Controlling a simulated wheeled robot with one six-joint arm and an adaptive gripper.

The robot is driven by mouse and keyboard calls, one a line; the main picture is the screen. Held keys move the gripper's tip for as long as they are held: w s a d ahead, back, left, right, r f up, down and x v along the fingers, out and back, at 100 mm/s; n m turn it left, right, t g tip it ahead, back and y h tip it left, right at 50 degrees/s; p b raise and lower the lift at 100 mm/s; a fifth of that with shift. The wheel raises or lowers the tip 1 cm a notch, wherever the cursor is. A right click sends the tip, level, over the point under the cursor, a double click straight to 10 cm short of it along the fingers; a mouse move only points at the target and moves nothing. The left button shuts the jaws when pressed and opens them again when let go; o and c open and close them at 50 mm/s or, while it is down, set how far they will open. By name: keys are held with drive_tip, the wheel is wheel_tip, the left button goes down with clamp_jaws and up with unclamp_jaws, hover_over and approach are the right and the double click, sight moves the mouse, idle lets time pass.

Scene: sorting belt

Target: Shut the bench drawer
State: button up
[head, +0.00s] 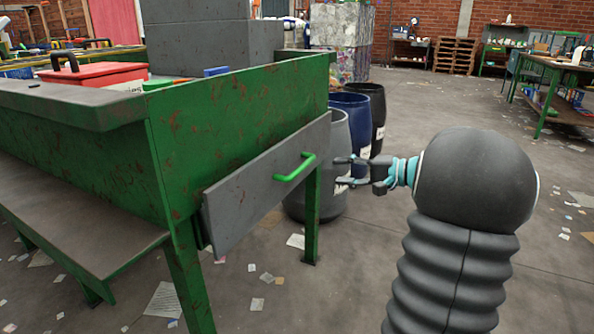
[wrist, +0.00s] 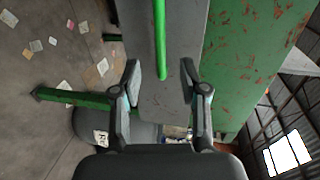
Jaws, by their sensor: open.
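The bench drawer shows as a grey front panel (head: 240,208) with a green bar handle (head: 295,167). The panel stands a little out from the green bench side (head: 215,125); how deep the gap is I cannot tell. My gripper (head: 343,171) is open and empty, just right of the handle and apart from it in the head view. In the wrist view, the fingers of my gripper (wrist: 160,82) are spread before the grey panel (wrist: 160,108), with the end of the green handle (wrist: 160,45) ahead between them.
A green bench leg (head: 312,215) stands below the drawer's right end. Grey, blue and black barrels (head: 352,112) stand behind my gripper. A red toolbox (head: 95,73) lies on the bench. The floor to the right is open, with scattered papers.

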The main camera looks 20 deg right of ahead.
sight(302, 170)
drive_tip(key=x, duration=1.3)
drive_tip(key=shift+r, duration=0.1)
clamp_jaws()
